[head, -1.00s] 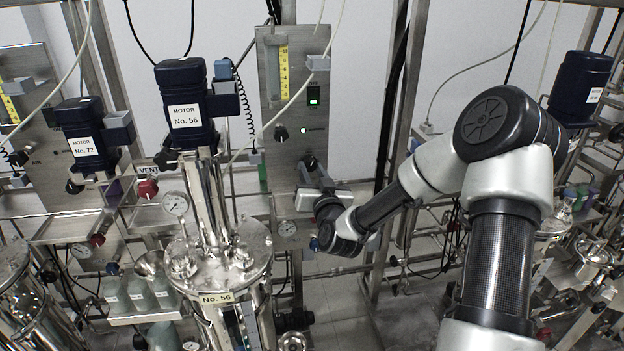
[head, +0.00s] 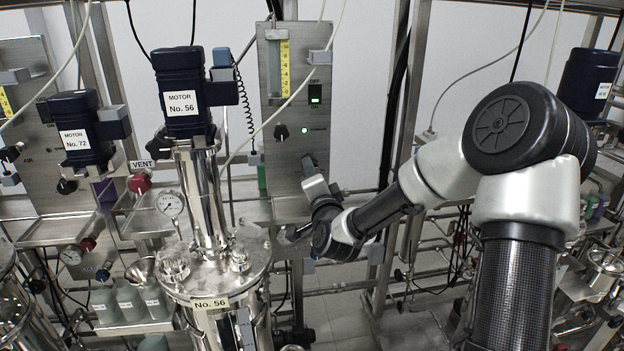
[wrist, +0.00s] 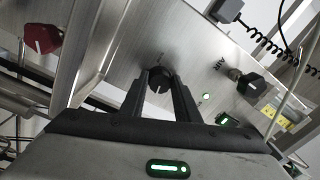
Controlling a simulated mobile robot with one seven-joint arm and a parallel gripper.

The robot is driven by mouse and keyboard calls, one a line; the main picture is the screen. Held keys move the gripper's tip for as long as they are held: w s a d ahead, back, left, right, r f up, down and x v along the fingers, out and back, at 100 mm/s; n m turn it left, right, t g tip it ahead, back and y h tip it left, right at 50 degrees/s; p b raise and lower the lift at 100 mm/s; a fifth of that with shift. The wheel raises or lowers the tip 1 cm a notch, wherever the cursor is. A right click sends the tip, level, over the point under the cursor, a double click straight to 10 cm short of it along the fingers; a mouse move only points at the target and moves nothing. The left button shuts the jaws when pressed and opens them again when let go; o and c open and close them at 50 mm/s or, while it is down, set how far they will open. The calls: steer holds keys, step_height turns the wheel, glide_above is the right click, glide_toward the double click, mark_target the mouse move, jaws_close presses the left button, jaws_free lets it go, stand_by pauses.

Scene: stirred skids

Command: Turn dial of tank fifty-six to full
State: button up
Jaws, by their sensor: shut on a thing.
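Tank No. 56 (head: 222,275) is a steel vessel with a dark blue motor (head: 181,93) on top, left of centre in the head view. Behind it stands its steel control panel (head: 275,185). My gripper (wrist: 162,92) has its two black fingers on either side of a round black dial (wrist: 159,77) with a pale pointer mark, and is shut on it. In the head view, my gripper (head: 309,165) is at the lower right of the panel and hides most of that dial. The dial's scale marks are too small to read.
Another black knob (head: 281,132), a green light (head: 305,130) and a lit green switch (head: 315,96) are on the panel. A red vent knob (head: 139,183) and a gauge (head: 170,204) are at left. Motor No. 72 (head: 82,130) stands farther left. Hoses cross the panel.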

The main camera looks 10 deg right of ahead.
steer(key=m+b, duration=0.1)
steer(key=m, duration=0.3)
steer(key=shift+m+h, duration=0.4)
steer(key=shift+a+r+m+b, duration=0.1)
steer(key=shift+m+b, duration=0.4)
steer(key=shift+m, duration=1.5)
steer(key=o, duration=1.1)
steer(key=shift+c, duration=0.2)
